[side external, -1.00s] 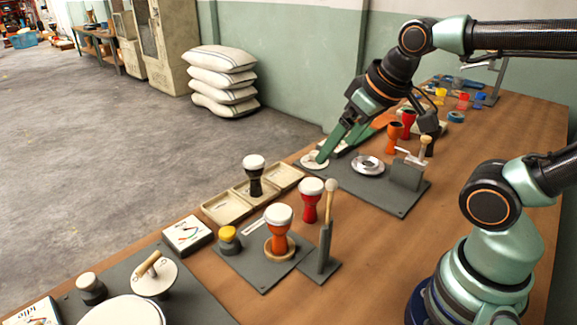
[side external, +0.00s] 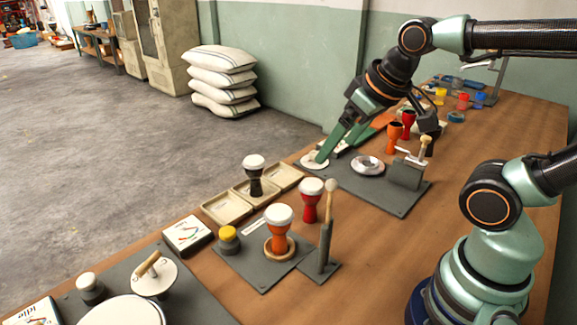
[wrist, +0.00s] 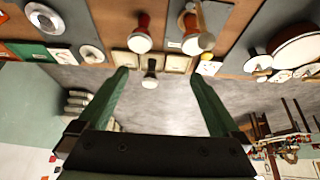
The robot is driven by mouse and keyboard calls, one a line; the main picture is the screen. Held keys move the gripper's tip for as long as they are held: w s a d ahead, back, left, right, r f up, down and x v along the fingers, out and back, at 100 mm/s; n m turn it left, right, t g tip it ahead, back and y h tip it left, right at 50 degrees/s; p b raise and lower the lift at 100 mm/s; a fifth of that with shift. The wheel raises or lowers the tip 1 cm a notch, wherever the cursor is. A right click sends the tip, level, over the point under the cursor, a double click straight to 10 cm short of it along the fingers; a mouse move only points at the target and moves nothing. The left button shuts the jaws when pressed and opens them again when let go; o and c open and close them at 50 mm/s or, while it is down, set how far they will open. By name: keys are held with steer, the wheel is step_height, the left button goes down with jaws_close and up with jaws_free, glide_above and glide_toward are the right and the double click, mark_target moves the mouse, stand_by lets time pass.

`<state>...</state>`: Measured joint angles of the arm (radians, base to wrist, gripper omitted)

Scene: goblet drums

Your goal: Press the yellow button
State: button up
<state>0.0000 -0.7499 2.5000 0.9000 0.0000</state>
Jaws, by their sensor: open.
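The yellow button (side external: 228,233) is a round yellow cap on a dark grey base, standing on a grey plate in the side external view. A small yellow spot that looks like it shows in the wrist view (wrist: 206,57). My gripper (side external: 331,153) is open, with two green fingers pointing down over the far grey plate near a small white disc. It is well apart from the yellow button, farther back and to the right. In the wrist view my open gripper (wrist: 160,72) has nothing between its fingers.
An orange drum (side external: 278,228) stands beside the yellow button, with a mallet post (side external: 325,240) to its right. A gauge (side external: 187,234) is to the button's left. A black drum (side external: 254,175) stands in shallow trays, and a red drum (side external: 310,203) is nearby.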

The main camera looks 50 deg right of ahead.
steer(key=shift+c, duration=0.3)
jaws_close()
stand_by(1.6)
